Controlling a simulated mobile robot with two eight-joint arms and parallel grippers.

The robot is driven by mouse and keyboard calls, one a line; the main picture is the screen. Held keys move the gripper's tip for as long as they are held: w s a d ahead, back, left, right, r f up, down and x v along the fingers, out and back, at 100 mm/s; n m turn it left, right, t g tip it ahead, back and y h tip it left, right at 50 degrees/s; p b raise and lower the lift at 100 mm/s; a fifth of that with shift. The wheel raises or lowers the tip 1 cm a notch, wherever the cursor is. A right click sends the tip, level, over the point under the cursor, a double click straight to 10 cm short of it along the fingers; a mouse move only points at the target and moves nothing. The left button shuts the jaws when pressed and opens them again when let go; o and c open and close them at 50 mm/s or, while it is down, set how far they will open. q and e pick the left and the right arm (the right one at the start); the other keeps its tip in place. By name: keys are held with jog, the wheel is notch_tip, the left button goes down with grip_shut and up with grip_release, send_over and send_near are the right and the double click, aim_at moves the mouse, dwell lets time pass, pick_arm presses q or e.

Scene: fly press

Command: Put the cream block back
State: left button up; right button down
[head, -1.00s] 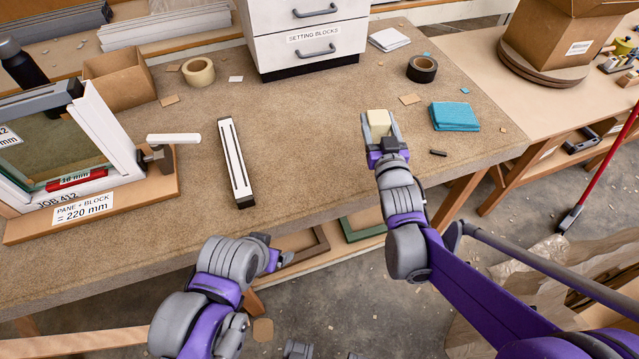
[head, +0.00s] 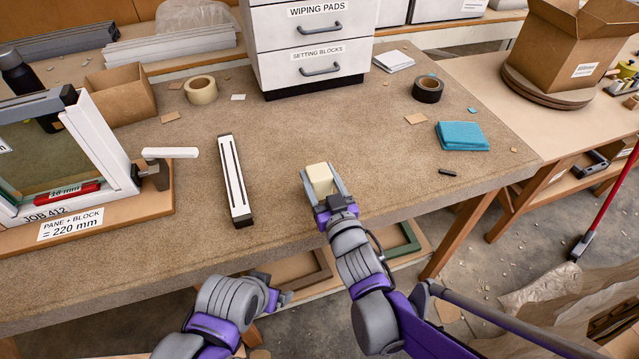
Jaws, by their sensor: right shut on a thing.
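The cream block (head: 319,178) is held between the fingers of my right gripper (head: 322,184), which is shut on it above the front part of the bench. A white drawer unit stands at the back of the bench, with a lower drawer labelled SETTING BLOCKS (head: 316,69) and one above labelled WIPING PADS (head: 312,22). Both drawers look closed. My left gripper (head: 285,297) is low at the bench's front edge, partly hidden by its own wrist; its fingers are not clear.
A long white slotted bar (head: 235,178) lies left of the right gripper. A framed pane (head: 60,150) in a stand with a clamp is at the left. A tape roll (head: 428,88) and teal cloth (head: 462,136) lie right. Bench surface before the drawers is mostly clear.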

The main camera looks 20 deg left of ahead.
jog(key=shift+f, duration=0.9)
jog(key=shift+f, duration=0.15)
jog(key=shift+c, duration=0.6)
grip_release()
jog(key=shift+r, duration=0.3)
jog(key=v, duration=1.2)
jog(key=shift+b, duration=0.35)
jog(key=shift+f, duration=0.1)
